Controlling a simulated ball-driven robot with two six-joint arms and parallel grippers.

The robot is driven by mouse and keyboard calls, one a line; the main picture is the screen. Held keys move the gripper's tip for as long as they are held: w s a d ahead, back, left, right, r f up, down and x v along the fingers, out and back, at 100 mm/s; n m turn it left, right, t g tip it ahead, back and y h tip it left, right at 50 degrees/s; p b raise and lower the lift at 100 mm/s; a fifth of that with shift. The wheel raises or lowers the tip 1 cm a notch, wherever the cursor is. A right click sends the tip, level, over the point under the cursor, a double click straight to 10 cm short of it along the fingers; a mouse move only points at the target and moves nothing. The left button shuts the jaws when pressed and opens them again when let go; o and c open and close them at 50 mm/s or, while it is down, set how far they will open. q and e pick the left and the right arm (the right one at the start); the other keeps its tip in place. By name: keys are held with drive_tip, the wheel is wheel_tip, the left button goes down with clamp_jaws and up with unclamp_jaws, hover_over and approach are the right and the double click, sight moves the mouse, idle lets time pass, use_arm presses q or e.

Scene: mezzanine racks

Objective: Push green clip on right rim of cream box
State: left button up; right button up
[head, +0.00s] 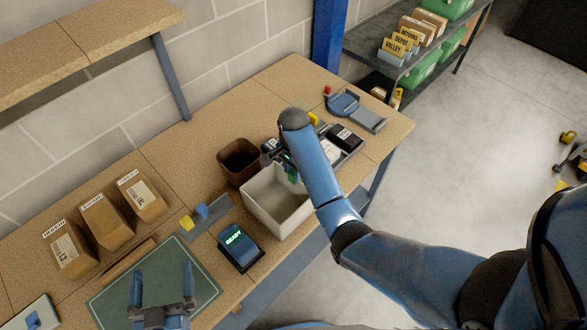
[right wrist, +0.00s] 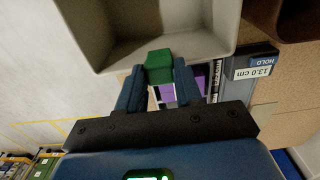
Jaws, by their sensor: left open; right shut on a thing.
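The cream box (head: 258,214) stands open and upright on the bench in the head view; its wall and rim (right wrist: 85,45) fill the top of the right wrist view. My right gripper (head: 281,158) is at the box's far right side, partly hidden by my own arm. In the right wrist view the right gripper (right wrist: 158,82) is shut on the green clip (right wrist: 159,66). The clip overlaps the box's rim in that view; I cannot tell whether it is seated. My left gripper (head: 162,298) is open and empty over the green mat (head: 112,302).
A brown bin (head: 237,163) stands close behind the box. A READY device (head: 239,246) is at its left front. A grey tray (head: 352,150) with dark and white items lies to the right. Cartons (head: 104,220) stand at the left.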

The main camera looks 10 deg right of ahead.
drive_tip(key=o, duration=1.4)
